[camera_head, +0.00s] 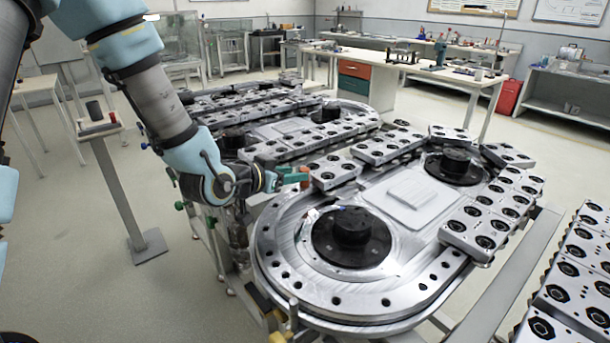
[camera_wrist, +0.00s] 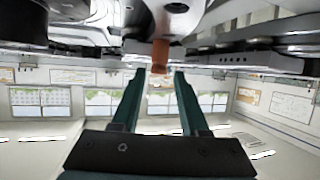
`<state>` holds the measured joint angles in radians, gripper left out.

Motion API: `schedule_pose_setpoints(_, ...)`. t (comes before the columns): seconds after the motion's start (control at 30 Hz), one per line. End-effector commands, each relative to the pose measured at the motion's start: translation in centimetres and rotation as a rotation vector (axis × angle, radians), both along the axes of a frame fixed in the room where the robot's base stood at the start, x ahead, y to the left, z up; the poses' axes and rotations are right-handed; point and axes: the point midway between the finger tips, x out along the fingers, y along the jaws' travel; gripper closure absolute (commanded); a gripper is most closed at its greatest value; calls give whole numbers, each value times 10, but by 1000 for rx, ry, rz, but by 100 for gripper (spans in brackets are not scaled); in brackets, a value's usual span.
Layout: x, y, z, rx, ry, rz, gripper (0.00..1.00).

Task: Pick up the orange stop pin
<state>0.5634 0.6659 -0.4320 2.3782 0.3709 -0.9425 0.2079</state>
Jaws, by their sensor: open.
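The orange stop pin (camera_wrist: 161,55) shows in the wrist view, hanging into the picture under the metal edge of the track. It is just past the tips of my gripper (camera_wrist: 159,74), roughly centred between the two teal fingers. The fingers are apart with nothing held between them. In the head view my gripper (camera_head: 281,181) is at the left edge of the near ring track (camera_head: 266,235), and a small orange patch (camera_head: 294,177) shows right at its tips. Part of the pin is hidden there.
Metal carriages (camera_head: 335,172) with black rollers sit close by on the track. A second track (camera_head: 330,127) lies behind. A post stand (camera_head: 125,185) stands on the left. A workbench (camera_head: 353,69) is at the back. Open floor lies to the left.

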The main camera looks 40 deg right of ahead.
Motion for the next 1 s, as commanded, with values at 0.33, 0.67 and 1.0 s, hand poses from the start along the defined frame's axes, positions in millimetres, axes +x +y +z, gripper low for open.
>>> schedule_pose_setpoints(0.33, 5, -33, -14, 1, 1, -1, 56)
schedule_pose_setpoints(0.67, 5, -34, -15, 1, 0, 0, 66)
schedule_pose_setpoints(1.0, 5, -34, -15, 1, 0, 0, 100)
